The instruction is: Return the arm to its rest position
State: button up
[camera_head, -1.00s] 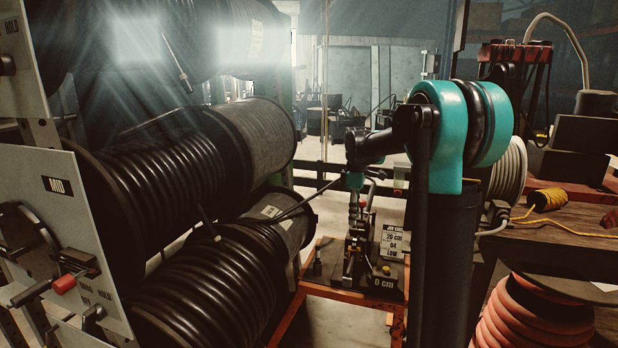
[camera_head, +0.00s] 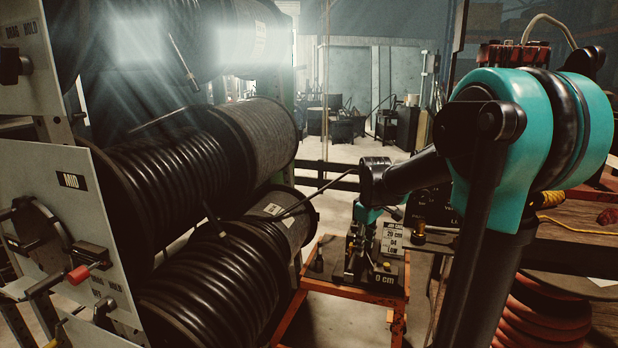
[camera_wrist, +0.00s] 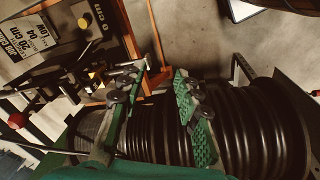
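My arm, teal and black, crosses the right side of the head view, bent at a large teal joint. Its outer end is over the orange cart, left of that joint; the fingers there are hard to make out. In the wrist view my gripper (camera_wrist: 162,75) shows two green-padded fingers spread apart with nothing between them. A black hose reel lies beyond the fingers in that view (camera_wrist: 240,125). The crimper stands on the orange cart (camera_head: 318,289) with a "20 cm 04 LOW" card (camera_head: 393,239) and a "0 cm" label (camera_head: 384,279). My arm partly hides it.
Large hose reels (camera_head: 160,185) fill the left, with a "MID" panel (camera_head: 70,215) and a red-tipped lever (camera_head: 80,274). A wooden bench (camera_head: 590,228) and a red hose coil (camera_head: 540,318) stand right, partly behind my arm. Open floor shows behind the cart.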

jog(key=s+d+f+m+t, duration=0.1)
jog(key=s+f+m, duration=0.3)
jog(key=s, duration=0.6)
jog(key=s+d+f+m+t, duration=0.1)
jog(key=s+f+m, duration=0.4)
jog(key=s+f, duration=0.3)
jog(key=shift+s+d+t, duration=0.15)
jog(key=shift+s+t, duration=0.15)
jog(key=shift+s, duration=0.85)
